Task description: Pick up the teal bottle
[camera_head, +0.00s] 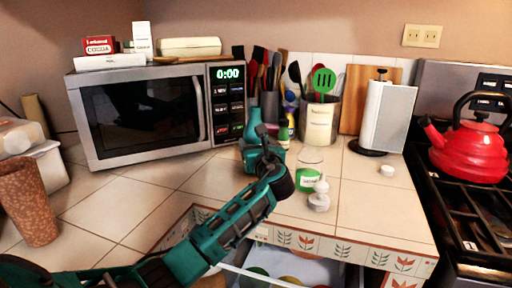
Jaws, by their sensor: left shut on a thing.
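The teal bottle (252,122) stands on the tiled counter in front of the right end of the microwave. Its neck shows, while much of its body is hidden behind my gripper. My left arm, also teal, reaches up from the lower left. My left gripper (262,143) is at the bottle and shut on it. The fingertips are small and partly hidden. I cannot tell whether the bottle's base touches the counter. My right gripper is not in view.
A microwave (150,112) stands behind to the left. A green-labelled jar (308,178) and a small white bottle (319,196) are close on the right. Utensil holders and a paper towel roll (388,118) stand behind. An open drawer (290,268) is below the counter edge.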

